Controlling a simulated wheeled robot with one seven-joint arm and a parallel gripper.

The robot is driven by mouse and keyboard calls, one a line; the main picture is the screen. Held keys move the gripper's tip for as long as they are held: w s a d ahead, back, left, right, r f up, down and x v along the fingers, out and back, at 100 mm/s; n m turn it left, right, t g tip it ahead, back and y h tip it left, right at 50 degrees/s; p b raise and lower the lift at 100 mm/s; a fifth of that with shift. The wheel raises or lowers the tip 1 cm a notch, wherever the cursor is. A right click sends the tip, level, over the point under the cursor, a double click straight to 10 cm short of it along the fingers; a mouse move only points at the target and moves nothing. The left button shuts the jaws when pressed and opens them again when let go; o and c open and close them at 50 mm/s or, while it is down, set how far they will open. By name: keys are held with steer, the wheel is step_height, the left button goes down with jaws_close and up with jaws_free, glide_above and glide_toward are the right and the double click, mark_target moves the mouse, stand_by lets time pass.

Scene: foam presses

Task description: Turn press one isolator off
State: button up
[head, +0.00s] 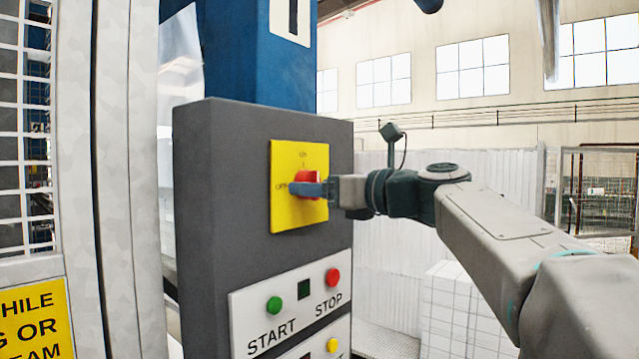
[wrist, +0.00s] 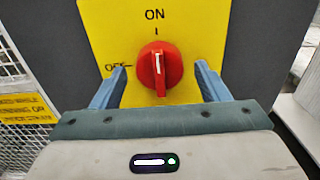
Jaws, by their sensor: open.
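The press isolator is a red rotary knob (head: 306,177) on a yellow plate (head: 284,218) on the dark grey control box. In the wrist view the knob (wrist: 160,68) has its white line upright, in line with the ON mark above it; OFF is printed to the left. My gripper (head: 312,188) reaches in from the right in the head view. In the wrist view its blue fingers (wrist: 160,84) are open, one on each side of the knob, with gaps between. I cannot tell how far the fingertips are from the plate.
Below the plate, a white panel has a green START button (head: 274,305) and a red STOP button (head: 332,277). A blue column (head: 258,55) rises behind the box. A mesh guard (head: 25,130) stands at left. White blocks (head: 465,310) are stacked beyond my arm.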

steer(key=shift+w+a, duration=0.1)
steer(key=shift+a, duration=0.05)
steer(key=c, duration=1)
steer(key=shift+n, duration=0.4)
steer(key=n+b, duration=0.8)
steer(key=n, duration=0.9)
steer(key=shift+w, duration=0.1)
steer(key=shift+r, duration=0.1)
